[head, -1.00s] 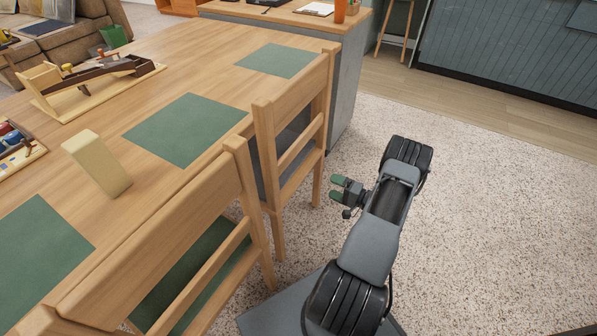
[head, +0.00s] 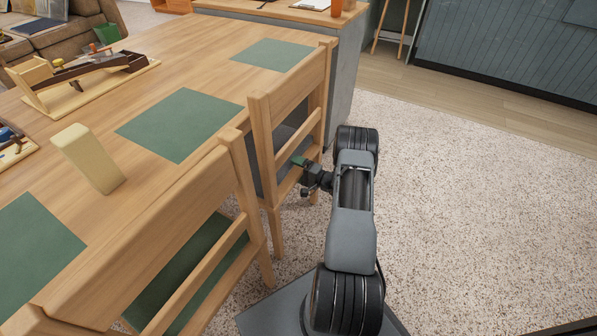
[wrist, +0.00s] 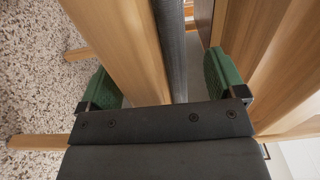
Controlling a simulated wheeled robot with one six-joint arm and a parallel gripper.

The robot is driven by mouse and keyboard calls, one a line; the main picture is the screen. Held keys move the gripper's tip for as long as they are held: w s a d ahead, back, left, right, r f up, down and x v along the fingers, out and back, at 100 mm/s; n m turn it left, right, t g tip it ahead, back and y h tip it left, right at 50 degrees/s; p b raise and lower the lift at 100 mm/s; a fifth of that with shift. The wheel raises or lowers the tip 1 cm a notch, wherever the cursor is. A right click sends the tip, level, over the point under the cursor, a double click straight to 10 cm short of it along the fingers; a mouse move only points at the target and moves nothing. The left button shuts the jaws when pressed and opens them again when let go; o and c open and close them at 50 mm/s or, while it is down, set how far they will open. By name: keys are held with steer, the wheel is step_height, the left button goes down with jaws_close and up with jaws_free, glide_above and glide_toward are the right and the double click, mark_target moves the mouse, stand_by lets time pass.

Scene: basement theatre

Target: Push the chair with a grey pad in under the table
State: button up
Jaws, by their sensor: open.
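The chair with a grey pad (head: 291,88) is the farther of two wooden chairs along the table's near side. Its back faces me, and little of its pad shows between the back slats. The wooden table (head: 185,75) lies beyond it. My gripper (head: 300,162) is at the chair's back, low near its right side. In the wrist view my gripper (wrist: 164,84) is open, with green fingertips apart and a wooden bar of the chair (wrist: 122,45) between them. I cannot tell whether they touch the wood.
A nearer chair with a green pad (head: 175,225) stands at lower left. Green mats (head: 180,124), a pale yellow block (head: 88,157) and a wooden model (head: 85,80) are on the table. A grey cabinet (head: 343,70) stands behind the chair. Speckled floor at right is clear.

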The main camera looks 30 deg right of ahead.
steer(key=shift+w+a, duration=0.1)
steer(key=shift+w, duration=0.1)
steer(key=shift+c, duration=0.3)
jaws_close()
stand_by(0.6)
